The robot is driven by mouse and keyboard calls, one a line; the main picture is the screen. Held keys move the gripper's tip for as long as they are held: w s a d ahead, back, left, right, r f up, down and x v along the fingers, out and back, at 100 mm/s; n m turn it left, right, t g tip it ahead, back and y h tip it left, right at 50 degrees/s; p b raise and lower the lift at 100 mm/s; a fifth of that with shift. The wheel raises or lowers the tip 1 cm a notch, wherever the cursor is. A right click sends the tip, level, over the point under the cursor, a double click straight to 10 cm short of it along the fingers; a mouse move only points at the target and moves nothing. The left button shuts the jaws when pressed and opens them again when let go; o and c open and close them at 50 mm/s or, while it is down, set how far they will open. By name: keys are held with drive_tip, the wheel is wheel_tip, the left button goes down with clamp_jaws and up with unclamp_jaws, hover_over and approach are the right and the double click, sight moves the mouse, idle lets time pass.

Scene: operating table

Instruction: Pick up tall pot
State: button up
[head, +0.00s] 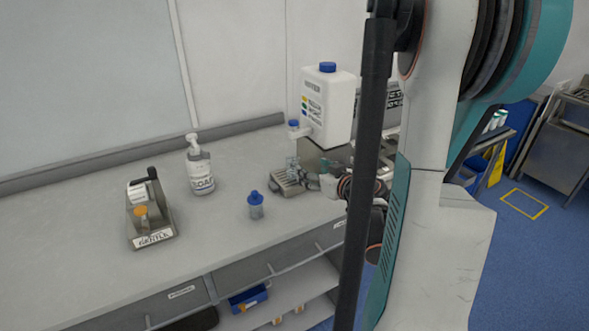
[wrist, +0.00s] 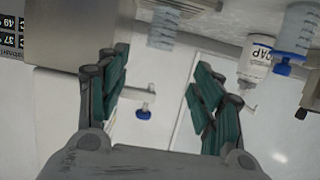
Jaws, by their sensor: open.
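A clear pot (head: 291,168) stands on the metal drip tray below the large container's spout. In the wrist view the clear pot (wrist: 163,28) shows beyond the fingers, near the top edge. A second small clear pot with a blue cap (head: 256,206) stands upright on the worktop; it also shows in the wrist view (wrist: 298,35). I cannot tell for sure which one is the tall pot. My gripper (head: 322,182) is just right of the drip tray in the head view. In the wrist view its fingers (wrist: 158,78) are apart, with nothing held between them.
The large white container (head: 328,105) with a blue cap stands behind the tray; its spout (wrist: 144,108) shows between my fingers. A soap bottle (head: 200,170) and a label dispenser (head: 150,212) stand left. The worktop (head: 90,255) is clear at front left.

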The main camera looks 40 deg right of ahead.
sight(290, 159)
drive_tip(key=b+x, duration=0.3)
drive_tip(key=x, duration=1)
drive_tip(key=shift+w+d+f, duration=0.15)
drive_tip(key=shift+w, duration=0.15)
drive_tip(key=c, duration=1.2)
drive_tip(key=shift+r, duration=0.3)
drive_tip(key=shift+c, duration=0.2)
